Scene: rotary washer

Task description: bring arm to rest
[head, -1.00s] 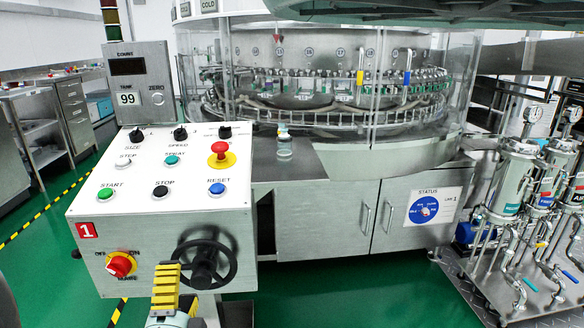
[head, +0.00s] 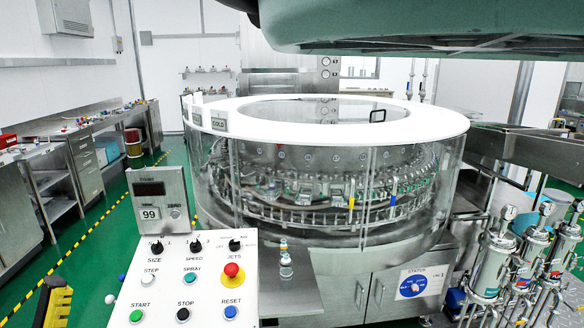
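My gripper (head: 50,302) shows only in part at the lower left corner of the head view, as a dark piece with yellow ridges. The rest of it is cut off by the frame's edge, so I cannot tell whether it is open or shut. It appears left of the white control panel (head: 262,300), with a gap between them in the picture. The panel carries a red mushroom button (head: 232,272) and green, black and blue buttons. I see nothing held in the visible part of the gripper.
The round washer (head: 440,124) with clear walls and a white top ring fills the middle. A small vial (head: 285,262) stands on the steel ledge beside the panel. Filter housings (head: 494,262) stand at right, benches (head: 84,150) at left. Green floor (head: 110,235) lies open between.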

